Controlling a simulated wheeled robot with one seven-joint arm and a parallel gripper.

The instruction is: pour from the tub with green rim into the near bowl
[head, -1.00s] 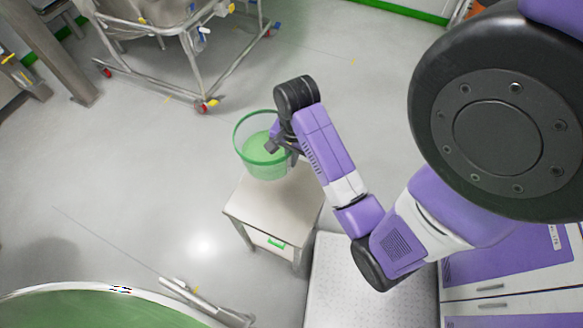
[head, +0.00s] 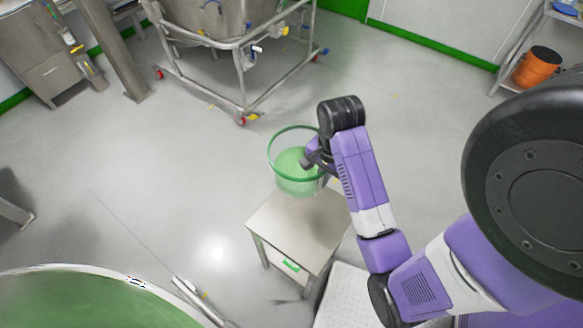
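The tub with green rim (head: 296,181) is a clear tub with green contents inside, upright, above the far edge of a small steel table. My gripper (head: 312,161) is at the tub's right side, at its wall near the rim. The fingers are small and partly hidden by my wrist, so I cannot tell whether they are closed on the wall. A large round vessel with a pale rim and green inside, likely the near bowl (head: 75,300), fills the bottom left corner and is cut off by the picture edge.
The small steel table (head: 300,228) stands under the tub. A wheeled steel frame with a vessel (head: 245,75) stands at the back. An orange bucket (head: 537,66) sits on a rack at upper right. Grey floor between table and bowl is mostly clear, apart from a metal leg (head: 200,302).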

